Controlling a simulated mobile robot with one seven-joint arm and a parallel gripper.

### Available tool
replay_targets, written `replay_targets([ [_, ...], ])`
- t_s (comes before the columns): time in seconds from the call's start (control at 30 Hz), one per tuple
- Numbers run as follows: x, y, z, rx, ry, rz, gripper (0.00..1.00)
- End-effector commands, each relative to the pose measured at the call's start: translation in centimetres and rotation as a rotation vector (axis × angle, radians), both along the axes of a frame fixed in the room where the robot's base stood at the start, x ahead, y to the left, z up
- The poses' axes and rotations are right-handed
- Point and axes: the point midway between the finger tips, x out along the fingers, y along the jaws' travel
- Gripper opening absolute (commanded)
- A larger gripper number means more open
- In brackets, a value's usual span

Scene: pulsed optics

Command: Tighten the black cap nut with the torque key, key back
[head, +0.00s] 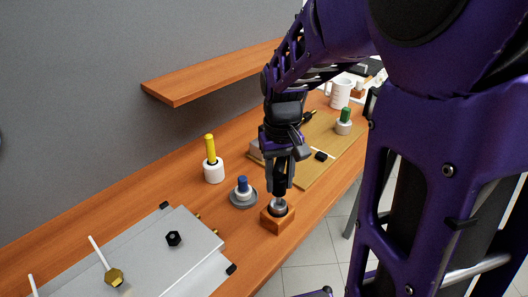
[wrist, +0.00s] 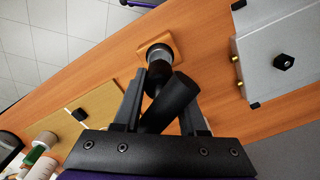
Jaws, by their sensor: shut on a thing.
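The black cap nut (head: 174,239) sits on the grey metal plate (head: 190,222) at the lower left of the head view. It also shows at the right of the wrist view (wrist: 284,62). My gripper (head: 280,180) is shut on the torque key, whose black handle (wrist: 172,98) crosses between the fingers in the wrist view. The key's silver lower end (head: 279,206) is at the wooden block (head: 277,223) near the table's front edge. Whether it is fully seated in the block is hard to tell. The nut is apart from the key, to its left in the head view.
A blue-topped piece (head: 243,188) on a grey base and a yellow-handled piece (head: 210,155) in a white holder stand close by. A tan board (head: 315,170) lies behind my gripper; a shelf (head: 205,75) overhangs.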

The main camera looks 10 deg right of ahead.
Motion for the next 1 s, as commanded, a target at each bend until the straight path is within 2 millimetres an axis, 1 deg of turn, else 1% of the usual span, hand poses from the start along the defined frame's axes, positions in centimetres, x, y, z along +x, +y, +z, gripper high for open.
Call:
replay_targets([
  [0.13, 0.0, 0.0, -0.4, 0.0, 0.0, 0.0, 0.0],
  [0.53, 0.0, 0.0, -0.5, 0.0, -0.001, 0.0, 0.0],
  [0.87, 0.0, 0.0, -2.1, 0.0, -0.002, 0.0, 0.0],
  [0.9, 0.1, 0.0, -2.0, 0.0, -0.002, 0.0, 0.45],
  [0.97, 0.1, 0.0, -1.9, 0.0, -0.002, 0.0, 0.56],
  [1.0, 0.1, 0.0, -1.9, 0.0, -0.002, 0.0, 0.63],
])
